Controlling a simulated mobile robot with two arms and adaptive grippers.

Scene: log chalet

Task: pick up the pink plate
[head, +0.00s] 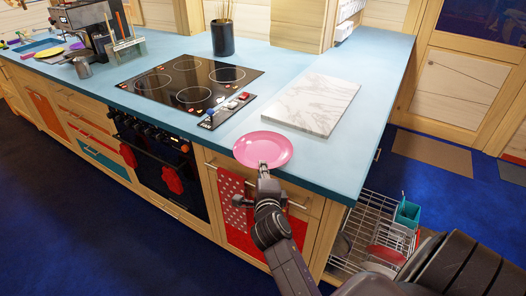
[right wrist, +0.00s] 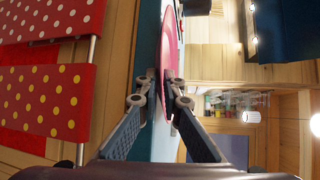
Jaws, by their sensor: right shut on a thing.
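The pink plate (head: 262,148) is at the front edge of the blue countertop in the head view, close to the marble board. My right gripper (head: 263,170) is at the plate's near rim, shut on it. In the right wrist view the plate (right wrist: 171,50) shows edge-on, with its rim between the two fingertips of the right gripper (right wrist: 165,92). I cannot tell whether the plate still touches the countertop. My left gripper is not in view.
A white marble board (head: 312,103) lies right behind the plate. A black cooktop (head: 190,85) is to the left. An open dishwasher rack (head: 368,235) stands low at the right. Dotted towels (head: 235,205) hang below the counter edge.

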